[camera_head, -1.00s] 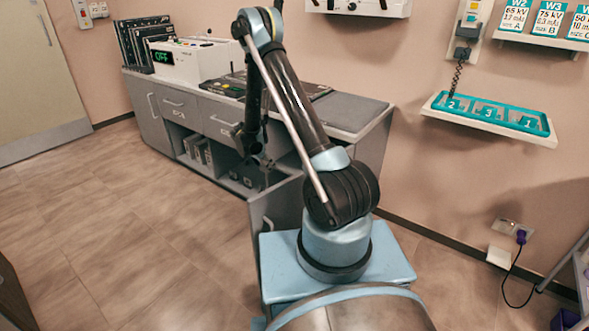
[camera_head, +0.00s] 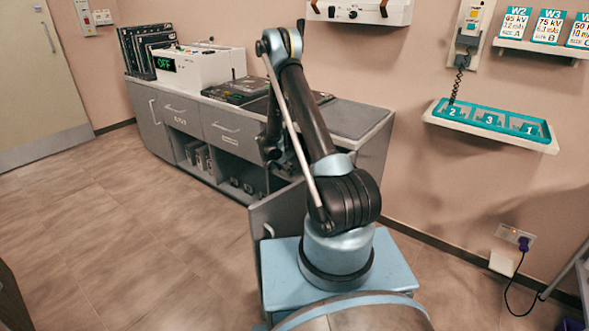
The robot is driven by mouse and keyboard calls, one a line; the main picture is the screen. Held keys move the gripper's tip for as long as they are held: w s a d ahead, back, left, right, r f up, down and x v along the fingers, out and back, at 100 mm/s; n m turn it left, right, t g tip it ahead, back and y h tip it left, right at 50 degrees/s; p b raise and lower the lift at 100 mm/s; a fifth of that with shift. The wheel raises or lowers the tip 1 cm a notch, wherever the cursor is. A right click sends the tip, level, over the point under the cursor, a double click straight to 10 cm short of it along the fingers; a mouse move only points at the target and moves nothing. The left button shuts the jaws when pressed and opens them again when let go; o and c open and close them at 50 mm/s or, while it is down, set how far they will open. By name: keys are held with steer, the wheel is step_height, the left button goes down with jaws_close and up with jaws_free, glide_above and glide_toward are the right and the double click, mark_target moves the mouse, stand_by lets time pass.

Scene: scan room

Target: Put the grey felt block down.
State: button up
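My gripper (camera_head: 273,158) hangs at the end of my arm, in front of the grey cabinet (camera_head: 218,122) and near the right end of its open shelf. It is small, dark and partly hidden behind my arm, so I cannot tell whether its fingers are open or shut. I cannot pick out the grey felt block in this view. Several small dark items (camera_head: 240,186) and some grey upright items (camera_head: 203,158) stand in the open shelf, too small to identify.
An open cabinet door (camera_head: 277,213) stands close below my gripper. The countertop has a flat grey pad (camera_head: 347,118), a dark panel (camera_head: 238,90) and a white console (camera_head: 195,66) reading OFF. A teal numbered tray (camera_head: 492,121) is on the wall shelf at right. The floor at left is clear.

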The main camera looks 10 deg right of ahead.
steer(key=w+d, duration=0.1)
steer(key=d, duration=0.1)
steer(key=w+d, duration=0.2)
steer(key=d, duration=0.1)
steer(key=shift+w, duration=0.2)
steer(key=shift+a+f, duration=0.15)
steer(key=shift+f, duration=0.15)
steer(key=o, duration=1)
steer(key=shift+c, duration=0.2)
